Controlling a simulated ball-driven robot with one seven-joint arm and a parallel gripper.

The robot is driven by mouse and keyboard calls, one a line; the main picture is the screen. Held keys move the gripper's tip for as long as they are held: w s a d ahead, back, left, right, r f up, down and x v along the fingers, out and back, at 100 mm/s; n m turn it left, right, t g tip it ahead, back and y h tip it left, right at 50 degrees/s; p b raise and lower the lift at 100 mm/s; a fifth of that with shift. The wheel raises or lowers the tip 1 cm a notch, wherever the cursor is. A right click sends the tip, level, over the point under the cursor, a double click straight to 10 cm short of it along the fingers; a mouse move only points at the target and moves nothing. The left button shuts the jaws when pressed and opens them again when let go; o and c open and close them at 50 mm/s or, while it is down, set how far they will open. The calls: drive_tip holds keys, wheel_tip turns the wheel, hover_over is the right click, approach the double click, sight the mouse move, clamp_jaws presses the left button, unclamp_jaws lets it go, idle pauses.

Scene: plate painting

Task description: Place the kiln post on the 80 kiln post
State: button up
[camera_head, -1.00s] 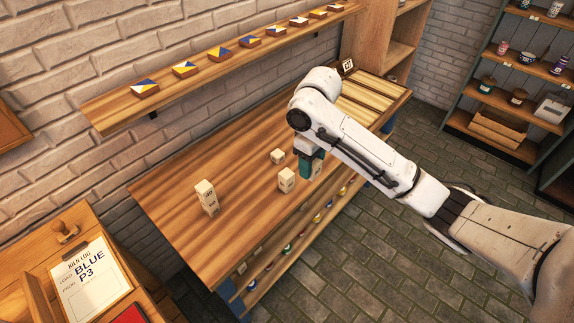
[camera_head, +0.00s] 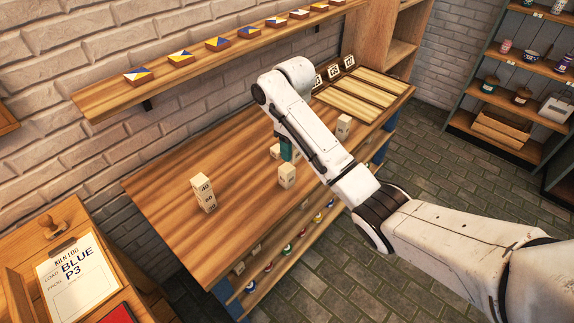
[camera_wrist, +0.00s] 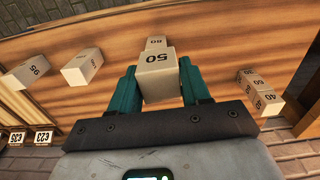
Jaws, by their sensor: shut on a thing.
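My gripper (camera_wrist: 158,88) has its teal fingers shut on the sides of a cream block marked 50 (camera_wrist: 156,62). In the wrist view the 80 kiln post (camera_wrist: 155,42) shows just beyond the held block, partly covered by it. I cannot tell the gap between them. In the head view the teal fingers (camera_head: 286,150) are half hidden behind my arm, above the table. A cream post (camera_head: 287,176) stands just in front of them, its marking too small to read.
A stack of cream posts (camera_head: 203,193) marked 40 and 60 stands at the table's left. In the wrist view a post marked 95 (camera_wrist: 25,72) and another post (camera_wrist: 82,66) are left of my gripper. A shelf of painted tiles (camera_head: 218,44) runs above the table.

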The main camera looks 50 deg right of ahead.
drive_tip(key=shift+w+d+f+b, duration=0.1)
drive_tip(key=shift+w+f+b, duration=0.3)
drive_tip(key=shift+f+b, duration=0.2)
drive_tip(key=shift+w+d+f+b, duration=0.1)
drive_tip(key=shift+w+f+b, duration=0.25)
drive_tip(key=shift+f+b, duration=0.15)
drive_tip(key=shift+w+d+f+p, duration=0.1)
drive_tip(key=shift+w+d+p, duration=0.05)
drive_tip(key=shift+w+p, duration=0.2)
drive_tip(key=shift+w+d+f, duration=0.15)
drive_tip(key=shift+w+f, duration=0.25)
drive_tip(key=shift+f, duration=0.25)
drive_tip(key=shift+f+p, duration=0.4)
drive_tip(key=shift+f, duration=1.15)
drive_tip(key=shift+f, duration=0.1)
drive_tip(key=o, duration=1.1)
drive_tip(key=shift+o, duration=0.2)
